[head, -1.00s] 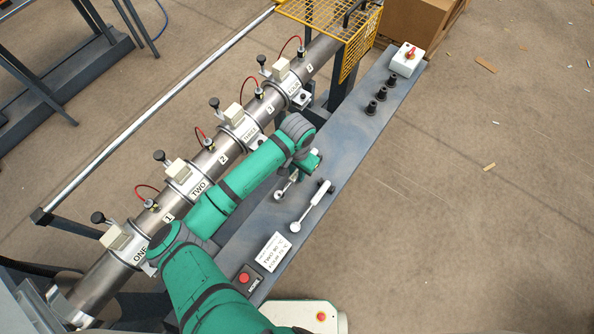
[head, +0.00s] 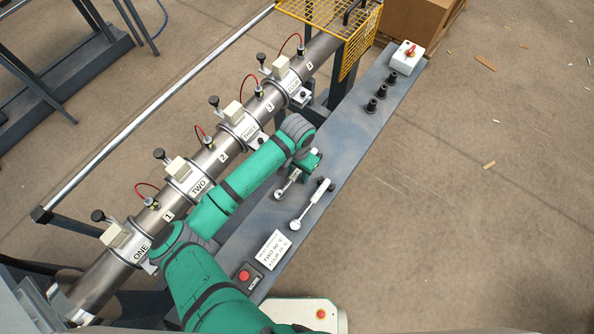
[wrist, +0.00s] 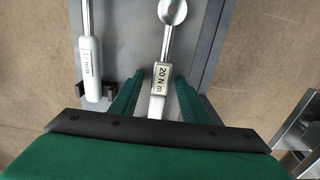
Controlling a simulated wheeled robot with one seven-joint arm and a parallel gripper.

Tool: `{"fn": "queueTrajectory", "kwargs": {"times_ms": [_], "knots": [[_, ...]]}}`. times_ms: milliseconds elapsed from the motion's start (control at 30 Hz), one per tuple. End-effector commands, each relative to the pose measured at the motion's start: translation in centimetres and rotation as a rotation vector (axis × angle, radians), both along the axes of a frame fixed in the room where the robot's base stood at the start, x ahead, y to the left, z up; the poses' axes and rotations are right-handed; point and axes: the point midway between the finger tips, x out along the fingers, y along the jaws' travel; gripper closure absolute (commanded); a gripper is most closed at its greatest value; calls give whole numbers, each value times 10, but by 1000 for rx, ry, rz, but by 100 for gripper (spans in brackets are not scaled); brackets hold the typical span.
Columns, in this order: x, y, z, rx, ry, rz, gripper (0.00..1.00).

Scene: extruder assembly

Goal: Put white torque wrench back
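The white torque wrench, marked "20 N m" (wrist: 160,78), lies on the grey bench with its round metal head pointing away in the wrist view. In the head view its round head (head: 280,194) shows beside my gripper (head: 308,165), which covers much of the handle. In the wrist view my gripper's green fingers (wrist: 157,92) stand on either side of the handle, with a gap on both sides. The gripper is open. The handle's near end is hidden by my gripper, and I cannot tell whether a holder supports it.
A second white-handled tool, marked "17 mm" (wrist: 90,70), sits in a dark holder (wrist: 108,88) close on the left; it also shows in the head view (head: 312,204). The metal barrel (head: 206,160) runs along the bench's left side. The bench middle (head: 345,130) is clear.

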Motion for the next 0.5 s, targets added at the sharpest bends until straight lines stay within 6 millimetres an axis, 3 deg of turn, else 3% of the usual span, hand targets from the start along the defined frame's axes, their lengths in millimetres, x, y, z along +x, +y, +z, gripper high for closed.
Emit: {"fn": "queueTrajectory", "kwargs": {"times_ms": [233, 500], "knots": [[1, 0, 18, -1, -2, -1, 58], [1, -1, 68, 0, -2, -2, 58]]}}
